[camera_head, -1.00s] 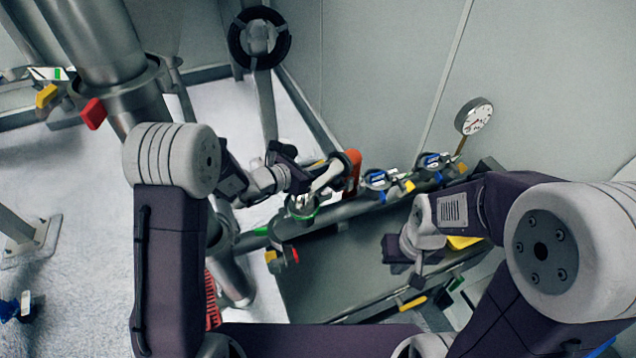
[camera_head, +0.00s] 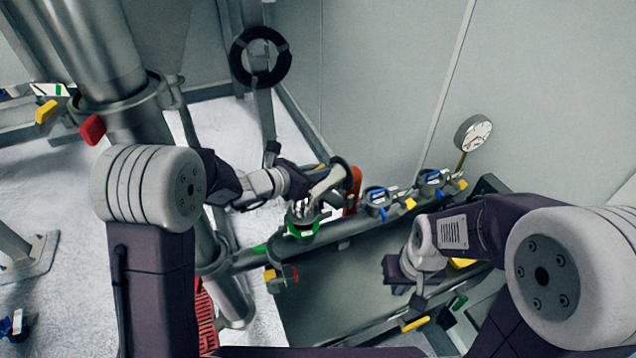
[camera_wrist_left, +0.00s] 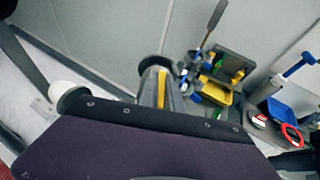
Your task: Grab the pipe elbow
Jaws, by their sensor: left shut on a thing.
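The pipe elbow (camera_head: 327,184) is a pale grey bent pipe with a dark flange at its upper right end, in the middle of the head view. It is tilted, with its lower end close above a green-ringed pipe fitting (camera_head: 303,222). I cannot tell whether they touch. My left gripper (camera_head: 300,180) is shut on the elbow from the left; its fingertips are mostly hidden. In the left wrist view my dark gripper body hides much of the elbow, and a pale round end (camera_wrist_left: 68,97) shows at its left. My right gripper (camera_head: 404,277) hangs over the grey panel, away from the elbow; its jaws are unclear.
A red-orange handle (camera_head: 352,190) stands close right of the elbow. A large vertical pipe (camera_head: 85,45) and a black ring (camera_head: 260,57) are at the upper left.

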